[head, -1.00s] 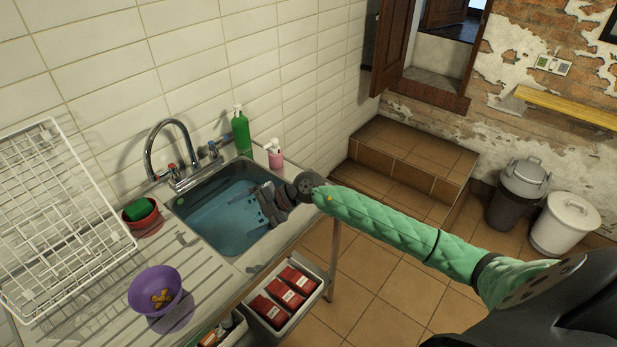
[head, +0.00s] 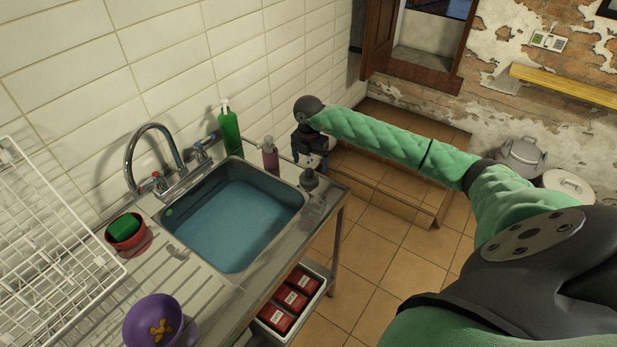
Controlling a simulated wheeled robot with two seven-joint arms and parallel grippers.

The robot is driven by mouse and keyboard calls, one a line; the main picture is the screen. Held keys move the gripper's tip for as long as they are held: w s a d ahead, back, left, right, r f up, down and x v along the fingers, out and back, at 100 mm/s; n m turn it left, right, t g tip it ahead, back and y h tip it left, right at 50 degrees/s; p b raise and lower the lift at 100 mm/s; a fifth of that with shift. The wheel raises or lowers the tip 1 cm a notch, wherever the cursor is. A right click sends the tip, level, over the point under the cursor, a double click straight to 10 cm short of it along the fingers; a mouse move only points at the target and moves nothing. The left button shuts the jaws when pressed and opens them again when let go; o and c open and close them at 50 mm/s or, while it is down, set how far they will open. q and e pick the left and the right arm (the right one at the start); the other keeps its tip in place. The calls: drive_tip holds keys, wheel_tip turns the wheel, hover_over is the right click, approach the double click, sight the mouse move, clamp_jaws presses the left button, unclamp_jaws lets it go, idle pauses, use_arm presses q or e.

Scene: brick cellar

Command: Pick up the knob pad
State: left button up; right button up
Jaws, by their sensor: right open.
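A small item with a dark round knob-like top (head: 309,179) and a pale grey, see-through-looking lower part stands on the counter ledge at the sink's right edge. It may be the knob pad, but I cannot tell for sure. My right gripper (head: 312,160) is just above and behind it in the picture, pointing down. Its dark fingers are open and seem empty; their tips are small and hard to make out. I cannot tell whether they touch the item. My left gripper is not in view.
The sink (head: 232,215) holds blue water. A green bottle (head: 229,131) and a pink bottle (head: 270,155) stand behind it, close to my gripper. A red bowl (head: 128,235) holds a green sponge. A white rack (head: 45,230) and purple bowl (head: 152,320) stand left.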

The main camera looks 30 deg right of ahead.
sight(309, 169)
wheel_tip(309, 169, down, 5)
drive_tip(key=shift+a+b, duration=0.15)
drive_tip(key=shift+b, duration=0.5)
drive_tip(key=shift+f, duration=0.2)
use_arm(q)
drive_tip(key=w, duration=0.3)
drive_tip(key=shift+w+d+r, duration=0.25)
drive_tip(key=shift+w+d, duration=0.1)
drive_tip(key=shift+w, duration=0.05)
use_arm(e)
drive_tip(key=shift+w+f, duration=0.15)
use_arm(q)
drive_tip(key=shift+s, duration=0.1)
use_arm(e)
drive_tip(key=c, duration=0.9)
